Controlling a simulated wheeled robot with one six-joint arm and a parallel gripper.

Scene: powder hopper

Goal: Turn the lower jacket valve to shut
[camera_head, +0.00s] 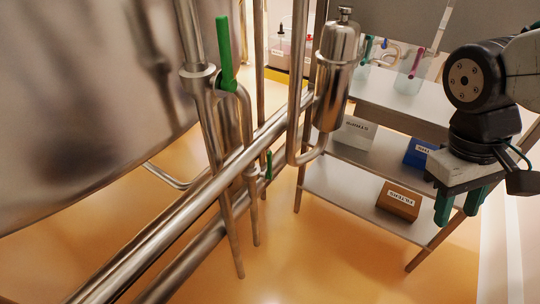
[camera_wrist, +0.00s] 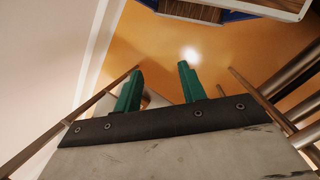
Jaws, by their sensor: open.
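Two green valve handles show on the steel pipes beside the large tank in the head view. The lower jacket valve appears to be the small green handle (camera_head: 268,166), low on a thin pipe behind the thick slanting pipes. It stands about upright, along its pipe. The upper valve's long green handle (camera_head: 225,54) also points up, nearer to me. My gripper (camera_head: 459,207) hangs at the right, in front of the shelf unit and well apart from both handles. Its green fingers are spread and empty, as the wrist view (camera_wrist: 161,72) also shows. No valve shows in the wrist view.
Thick slanting pipes (camera_head: 190,195) cross in front of the lower valve. The steel tank (camera_head: 90,90) fills the left. A steel canister (camera_head: 336,75) and a shelf unit (camera_head: 345,205) with labelled boxes stand to the right. Orange floor (camera_head: 320,270) is open at the front.

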